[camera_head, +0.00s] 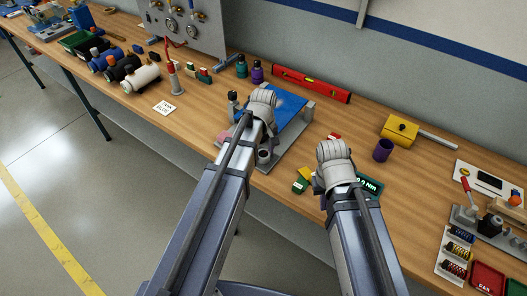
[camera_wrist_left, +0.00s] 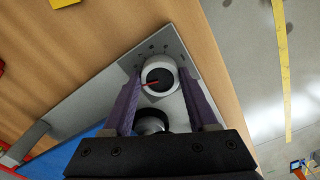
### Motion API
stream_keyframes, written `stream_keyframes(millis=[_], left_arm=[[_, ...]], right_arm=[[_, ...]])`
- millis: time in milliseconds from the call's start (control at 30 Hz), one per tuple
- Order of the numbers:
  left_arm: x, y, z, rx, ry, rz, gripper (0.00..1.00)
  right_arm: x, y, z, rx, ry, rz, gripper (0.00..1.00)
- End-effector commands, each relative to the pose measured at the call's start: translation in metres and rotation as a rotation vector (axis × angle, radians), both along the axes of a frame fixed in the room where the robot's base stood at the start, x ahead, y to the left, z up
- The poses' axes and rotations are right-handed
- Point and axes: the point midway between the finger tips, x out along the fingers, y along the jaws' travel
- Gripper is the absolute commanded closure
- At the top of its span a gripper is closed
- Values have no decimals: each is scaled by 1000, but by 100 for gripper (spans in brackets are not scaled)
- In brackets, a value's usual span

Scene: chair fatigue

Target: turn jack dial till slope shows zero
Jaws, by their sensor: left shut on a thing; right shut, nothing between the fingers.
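The jack dial (camera_wrist_left: 158,80) is a round white knob with a dark face and a red pointer on a grey plate (camera_wrist_left: 180,52). In the left wrist view the pointer lies toward the left. My left gripper (camera_wrist_left: 163,88) has its purple fingers on either side of the dial, shut on it. In the head view my left gripper (camera_head: 264,148) is at the front of the grey stand with the blue plate (camera_head: 291,112). My right gripper (camera_head: 331,186) is shut and empty, right of the stand; its wrist hides its fingertips. I see no readable slope figure.
A partly hidden dark display (camera_head: 369,187) ending in "2 Nm" is beside my right gripper. A red level (camera_head: 310,84) lies behind the stand. A purple cup (camera_head: 383,150) and yellow tool head (camera_head: 399,130) stand right.

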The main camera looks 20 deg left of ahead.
Motion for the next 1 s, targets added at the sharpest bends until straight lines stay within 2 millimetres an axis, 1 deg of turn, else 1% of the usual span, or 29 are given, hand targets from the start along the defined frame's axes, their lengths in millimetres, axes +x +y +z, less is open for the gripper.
stream_keyframes(millis=[600,800,1000], left_arm=[[0,0,0,0,0,-391,97],[0,1,0,0,0,-465,97],[0,1,0,0,0,-496,97]], right_arm=[[0,0,0,0,0,0,100],[0,0,0,0,0,0,100],[0,0,0,0,0,0,100]])
